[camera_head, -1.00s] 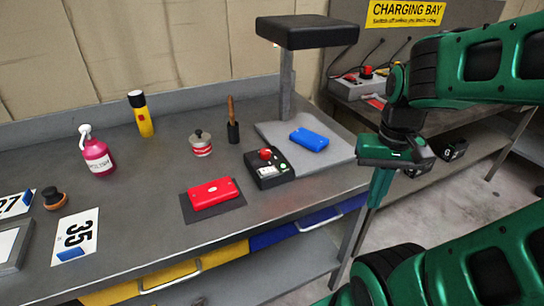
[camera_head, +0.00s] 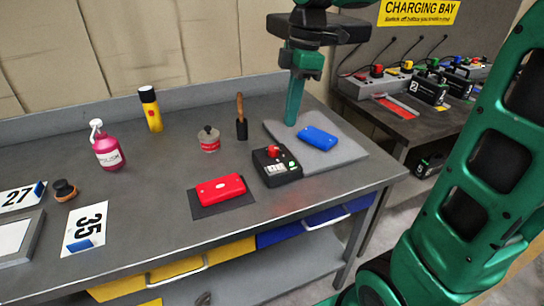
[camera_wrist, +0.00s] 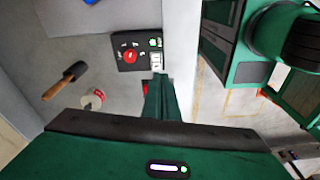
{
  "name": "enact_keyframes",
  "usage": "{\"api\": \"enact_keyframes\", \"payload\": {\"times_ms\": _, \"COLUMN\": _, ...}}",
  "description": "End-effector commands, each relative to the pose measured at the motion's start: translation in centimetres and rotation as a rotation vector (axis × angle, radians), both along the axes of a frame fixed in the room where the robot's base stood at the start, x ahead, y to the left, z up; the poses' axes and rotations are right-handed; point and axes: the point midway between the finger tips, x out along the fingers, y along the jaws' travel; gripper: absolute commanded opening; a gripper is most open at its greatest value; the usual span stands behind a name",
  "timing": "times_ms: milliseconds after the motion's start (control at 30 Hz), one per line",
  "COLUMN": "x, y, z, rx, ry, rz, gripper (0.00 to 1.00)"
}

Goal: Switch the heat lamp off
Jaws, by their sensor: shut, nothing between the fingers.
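A black control box (camera_head: 285,178) with a red knob (camera_head: 272,151) sits at the plate's front left corner. The box (camera_wrist: 122,66) and red knob (camera_wrist: 130,57) also show in the wrist view. My gripper (camera_head: 291,122) is shut and empty, pointing down, above and behind the box, apart from the knob. In the wrist view its fingers (camera_wrist: 160,85) reach toward the box's edge.
A blue case (camera_head: 319,138) lies on the plate. A red case (camera_head: 220,189) lies on a dark mat left of the box. A charging bench (camera_head: 400,120) is at right.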

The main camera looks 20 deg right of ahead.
Motion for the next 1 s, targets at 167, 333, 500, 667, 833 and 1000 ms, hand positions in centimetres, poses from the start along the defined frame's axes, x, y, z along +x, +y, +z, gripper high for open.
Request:
{"api": "enact_keyframes", "payload": {"times_ms": 167, "x": 1.5, "y": 1.7, "z": 0.6, "rx": 0.004, "ry": -0.016, "rz": 0.188, "gripper": 0.00}}
{"api": "enact_keyframes", "payload": {"times_ms": 333, "x": 1.5, "y": 2.0, "z": -0.7, "rx": 0.005, "ry": -0.017, "rz": 0.204, "gripper": 0.00}}
{"api": "enact_keyframes", "payload": {"times_ms": 500, "x": 1.5, "y": 2.3, "z": -3.7, "rx": 0.004, "ry": -0.015, "rz": 0.201, "gripper": 0.00}}
{"api": "enact_keyframes", "payload": {"times_ms": 667, "x": 1.5, "y": 2.6, "z": -6.7, "rx": 0.003, "ry": -0.016, "rz": 0.198, "gripper": 0.00}}
{"api": "enact_keyframes", "payload": {"times_ms": 833, "x": 1.4, "y": 3.0, "z": -9.7, "rx": 0.003, "ry": -0.015, "rz": 0.198, "gripper": 0.00}}
{"api": "enact_keyframes", "payload": {"times_ms": 1000, "x": 1.4, "y": 3.3, "z": -11.8, "rx": 0.003, "ry": -0.016, "rz": 0.197, "gripper": 0.00}}
